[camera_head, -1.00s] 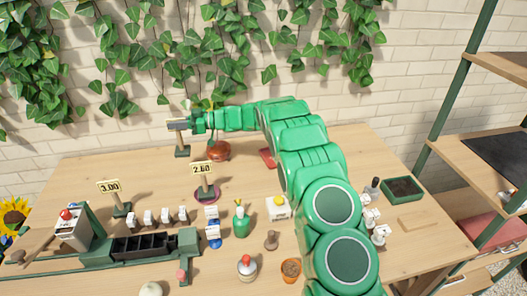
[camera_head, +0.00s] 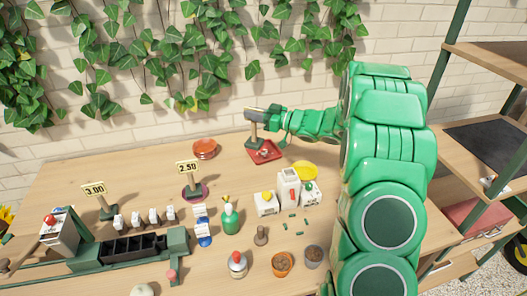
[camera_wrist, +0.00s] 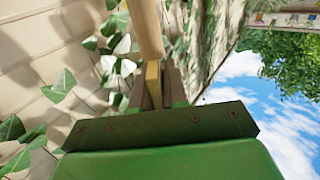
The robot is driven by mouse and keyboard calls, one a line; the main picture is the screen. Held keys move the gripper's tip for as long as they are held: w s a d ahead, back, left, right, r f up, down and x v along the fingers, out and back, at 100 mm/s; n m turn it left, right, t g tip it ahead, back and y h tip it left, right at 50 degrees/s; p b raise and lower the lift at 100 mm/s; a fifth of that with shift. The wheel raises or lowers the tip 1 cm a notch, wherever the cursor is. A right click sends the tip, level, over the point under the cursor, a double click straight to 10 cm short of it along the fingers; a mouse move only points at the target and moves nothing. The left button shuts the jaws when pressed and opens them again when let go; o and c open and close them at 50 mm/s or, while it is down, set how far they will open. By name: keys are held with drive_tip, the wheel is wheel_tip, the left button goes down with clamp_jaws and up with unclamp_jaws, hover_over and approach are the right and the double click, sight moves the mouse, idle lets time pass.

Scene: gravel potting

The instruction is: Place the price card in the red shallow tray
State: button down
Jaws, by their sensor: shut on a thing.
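My gripper (camera_head: 254,114) is shut on the price card, above the back of the table in the head view. The card's wooden post (camera_head: 254,131) hangs upright below the fingers, with a dark green base (camera_head: 257,145) at its foot. The red shallow tray (camera_head: 268,156) lies on the table, and the base shows over its back left part. I cannot tell whether the base touches the tray. In the wrist view, the wooden post (camera_wrist: 147,30) and a yellow card edge (camera_wrist: 153,82) show at the fingers. The card's face is hidden.
A reddish-brown round dish (camera_head: 204,148) stands left of the tray. A yellow saucer (camera_head: 303,170) and white cartons (camera_head: 288,187) stand in front of it. Two other price cards, 2.50 (camera_head: 187,167) and 3.00 (camera_head: 94,190), stand further left. The wall with ivy is close behind.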

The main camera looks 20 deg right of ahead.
drive_tip(key=s+d+m+t+h, duration=0.1)
drive_tip(key=s+d+t, duration=0.1)
drive_tip(key=s+d, duration=0.2)
drive_tip(key=w+d+f, duration=0.2)
drive_tip(key=w+f, duration=1)
drive_tip(key=w, duration=0.1)
drive_tip(key=shift+w, duration=0.15)
idle(0.7)
drive_tip(key=shift+f, duration=0.2)
drive_tip(key=c, duration=1.2)
unclamp_jaws()
drive_tip(key=shift+o, duration=0.2)
